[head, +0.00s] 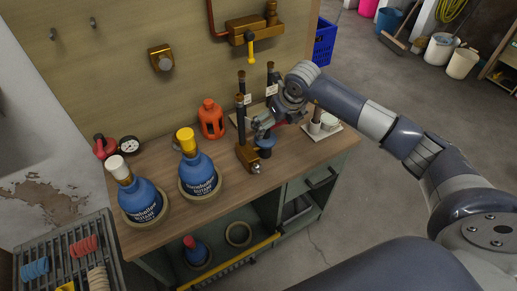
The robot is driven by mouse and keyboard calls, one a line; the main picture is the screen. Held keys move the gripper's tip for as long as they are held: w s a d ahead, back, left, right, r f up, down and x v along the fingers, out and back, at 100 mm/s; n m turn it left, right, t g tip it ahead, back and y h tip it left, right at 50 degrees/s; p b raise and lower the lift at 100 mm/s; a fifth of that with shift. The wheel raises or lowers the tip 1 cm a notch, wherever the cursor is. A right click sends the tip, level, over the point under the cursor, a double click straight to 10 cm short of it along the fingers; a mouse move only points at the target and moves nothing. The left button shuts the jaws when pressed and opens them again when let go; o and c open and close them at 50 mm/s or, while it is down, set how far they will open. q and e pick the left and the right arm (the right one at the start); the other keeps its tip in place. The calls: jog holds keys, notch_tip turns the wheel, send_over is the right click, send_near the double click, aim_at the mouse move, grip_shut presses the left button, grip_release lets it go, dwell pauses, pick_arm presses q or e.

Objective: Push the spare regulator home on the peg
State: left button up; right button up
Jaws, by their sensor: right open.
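A brass fitting with a round pale face (162,60), which looks like the spare regulator, hangs on the back board (130,95) at upper left. The peg behind it is hidden, so I cannot tell how far on it sits. Two small bare pegs show on the board, a left one (52,34) and a right one (93,22). My right gripper (261,128) is open, well below and to the right of the brass fitting, above the bench beside the dark upright posts. Its fingers are small and partly hidden. My left gripper is not in view.
Two blue demijohns (141,200) (199,174) stand on the wooden bench (165,155). A brass-based stand (248,156) and a blue piece (265,142) sit close to my right gripper. An orange-red container (211,120) and a gauge (129,145) stand near the board.

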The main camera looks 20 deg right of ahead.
jog(key=c, duration=1.1)
jog(key=shift+r, duration=0.15)
jog(key=shift+w+r+p, duration=0.1)
jog(key=shift+r+p, duration=0.25)
jog(key=shift+r, duration=0.1)
jog(key=shift+r+p, duration=1.15)
jog(key=shift+r, duration=0.9)
